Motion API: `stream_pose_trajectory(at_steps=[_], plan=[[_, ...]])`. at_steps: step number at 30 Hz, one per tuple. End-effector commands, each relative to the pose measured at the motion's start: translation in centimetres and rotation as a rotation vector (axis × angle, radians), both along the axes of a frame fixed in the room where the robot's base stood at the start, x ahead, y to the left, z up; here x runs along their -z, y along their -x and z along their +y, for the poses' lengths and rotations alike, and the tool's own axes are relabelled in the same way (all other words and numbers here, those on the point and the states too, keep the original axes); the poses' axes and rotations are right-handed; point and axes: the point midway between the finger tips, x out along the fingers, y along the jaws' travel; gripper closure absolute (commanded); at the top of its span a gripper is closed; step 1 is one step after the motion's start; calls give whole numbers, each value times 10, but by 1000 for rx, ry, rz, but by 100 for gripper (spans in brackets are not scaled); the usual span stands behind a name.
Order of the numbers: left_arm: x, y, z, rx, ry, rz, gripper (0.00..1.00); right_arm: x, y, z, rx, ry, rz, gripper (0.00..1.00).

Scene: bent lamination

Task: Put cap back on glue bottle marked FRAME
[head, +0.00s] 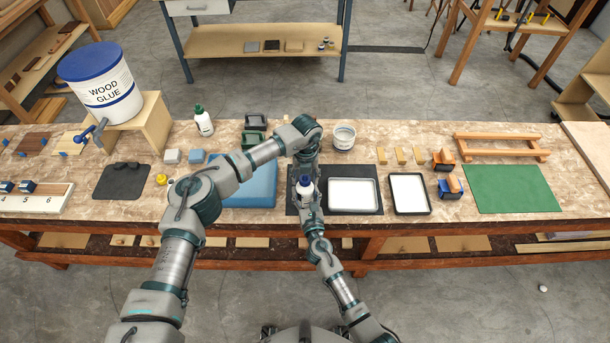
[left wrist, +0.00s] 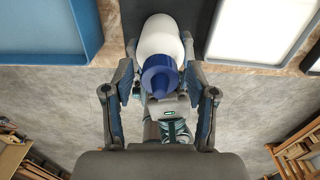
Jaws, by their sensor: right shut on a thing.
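A white glue bottle with a dark blue top (head: 305,184) is held upright above the dark mat near the table's front edge. My right gripper (head: 306,196) is shut on the bottle from the front. My left gripper (head: 305,163) reaches in from behind and above. In the left wrist view its fingers (left wrist: 161,80) stand apart on either side of the blue top (left wrist: 160,74), with small gaps visible. The white bottle body (left wrist: 160,38) shows beyond. Whether the blue part is a separate cap is unclear. No FRAME marking is readable.
A white-lined tray (head: 352,194) lies right of the bottle, and a blue tray (head: 250,190) lies left. A green-capped bottle (head: 204,121), a white tub (head: 344,138) and a small yellow item (head: 161,179) stand farther off. A large glue bucket (head: 103,85) stands at far left.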

Motion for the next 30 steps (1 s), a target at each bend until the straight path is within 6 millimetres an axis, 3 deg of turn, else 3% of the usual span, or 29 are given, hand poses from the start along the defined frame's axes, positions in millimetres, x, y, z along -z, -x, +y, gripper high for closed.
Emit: stream_pose_trajectory(at_steps=[1, 6, 7, 14, 17, 30], plan=[[0, 0, 0, 0, 0, 0, 53, -1, 0, 0, 0, 0, -1, 100], [0, 0, 0, 0, 0, 0, 95, -1, 0, 0, 0, 0, -1, 100], [0, 0, 0, 0, 0, 0, 100, -1, 0, 0, 0, 0, -1, 100], [0, 0, 0, 11, 0, 0, 100, -1, 0, 0, 0, 0, -1, 100], [0, 0, 0, 102, 1, 0, 100, -1, 0, 0, 0, 0, -1, 100], [0, 0, 1, 1189, 8, 7, 100, -1, 0, 0, 0, 0, -1, 100]])
